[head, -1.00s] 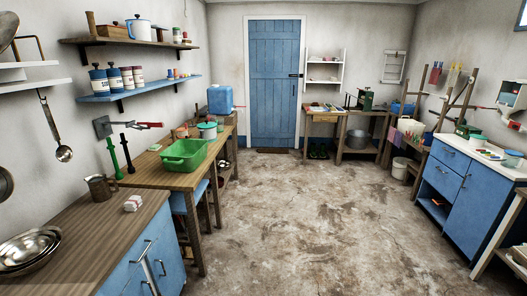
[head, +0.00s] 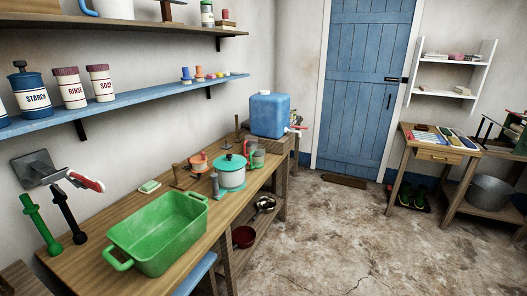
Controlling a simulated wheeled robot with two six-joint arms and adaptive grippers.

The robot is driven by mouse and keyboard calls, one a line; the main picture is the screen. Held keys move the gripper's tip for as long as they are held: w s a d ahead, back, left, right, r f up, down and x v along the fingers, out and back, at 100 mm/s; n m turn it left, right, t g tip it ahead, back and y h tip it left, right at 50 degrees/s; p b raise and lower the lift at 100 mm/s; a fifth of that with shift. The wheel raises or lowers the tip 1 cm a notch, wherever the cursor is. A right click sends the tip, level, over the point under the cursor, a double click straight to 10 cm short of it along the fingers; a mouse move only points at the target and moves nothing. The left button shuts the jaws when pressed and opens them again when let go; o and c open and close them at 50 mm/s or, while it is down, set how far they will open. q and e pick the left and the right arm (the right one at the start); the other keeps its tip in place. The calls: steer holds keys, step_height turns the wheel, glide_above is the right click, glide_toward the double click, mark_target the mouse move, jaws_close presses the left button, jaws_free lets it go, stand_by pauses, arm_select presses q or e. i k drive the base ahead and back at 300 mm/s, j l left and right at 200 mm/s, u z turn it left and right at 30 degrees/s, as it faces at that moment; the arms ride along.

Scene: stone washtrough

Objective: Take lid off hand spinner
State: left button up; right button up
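A white round tub with a teal lid stands on the wooden table along the left wall, behind the green basin. It looks like the hand spinner (head: 232,179). The teal lid (head: 230,163) sits on top of it with a small knob in the middle. A grey object stands against its front left and hides a little of its side. Neither of my grippers is in view.
The green basin (head: 166,233) fills the near part of the table (head: 105,262). An orange-red lidded pot (head: 199,163), a soap dish (head: 149,187) and small cups (head: 257,158) stand near the tub. A blue water container (head: 270,114) is behind. Open floor (head: 340,240) lies to the right.

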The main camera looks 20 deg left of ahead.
mark_target(228, 162)
steer(key=i+l+u, duration=0.1)
steer(key=i+u, duration=0.3)
steer(key=i+l+u, duration=0.45)
steer(key=i, duration=0.15)
steer(key=i+l+u, duration=0.8)
steer(key=i+l, duration=0.05)
steer(key=l, duration=0.05)
